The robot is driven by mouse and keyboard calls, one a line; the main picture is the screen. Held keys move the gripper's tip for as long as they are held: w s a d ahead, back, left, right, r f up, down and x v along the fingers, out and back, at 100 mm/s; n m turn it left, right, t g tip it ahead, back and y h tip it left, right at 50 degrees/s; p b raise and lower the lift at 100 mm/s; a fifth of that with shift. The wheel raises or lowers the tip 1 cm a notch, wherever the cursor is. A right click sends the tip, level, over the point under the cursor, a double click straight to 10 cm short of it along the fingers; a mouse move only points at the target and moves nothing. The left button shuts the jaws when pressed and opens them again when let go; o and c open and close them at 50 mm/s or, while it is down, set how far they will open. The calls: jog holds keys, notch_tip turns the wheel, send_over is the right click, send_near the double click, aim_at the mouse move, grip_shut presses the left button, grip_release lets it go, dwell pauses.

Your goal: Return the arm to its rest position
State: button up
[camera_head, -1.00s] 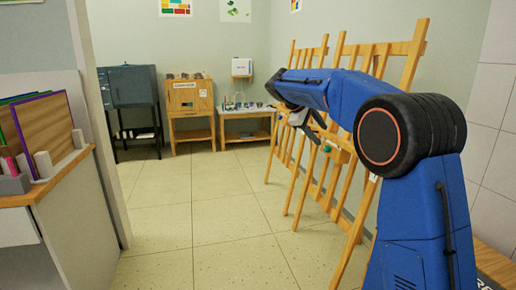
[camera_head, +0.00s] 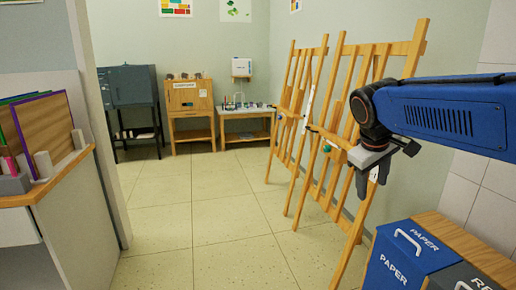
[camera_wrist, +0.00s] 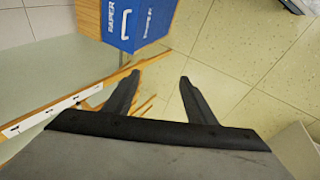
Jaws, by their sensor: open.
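My arm reaches in from the right side of the head view, its blue link roughly level. My gripper (camera_head: 372,182) hangs at the arm's left end, pointing down, in front of the nearer wooden easel (camera_head: 352,130). In the wrist view my gripper (camera_wrist: 160,88) shows its two dark fingers spread apart with nothing between them. Floor and easel wood show past the fingers.
A blue paper bin (camera_head: 395,262) stands at the lower right beside a wooden top; it also shows in the wrist view (camera_wrist: 140,22). A second easel (camera_head: 297,100) stands farther back. A wood-topped counter (camera_head: 50,188) is at left. The middle floor (camera_head: 215,210) is clear.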

jog(key=s+a+f+m+y, duration=0.1)
jog(key=s+f+m, duration=0.1)
jog(key=s+f, duration=0.5)
jog(key=s+f+m+t+y, duration=0.1)
jog(key=s+f+m+y, duration=0.1)
jog(key=s+f, duration=0.6)
jog(key=s+m, duration=0.1)
jog(key=s, duration=0.6)
jog(key=shift+s+a+f, duration=0.15)
jog(key=shift+s+a, duration=0.2)
jog(key=shift+s, duration=0.05)
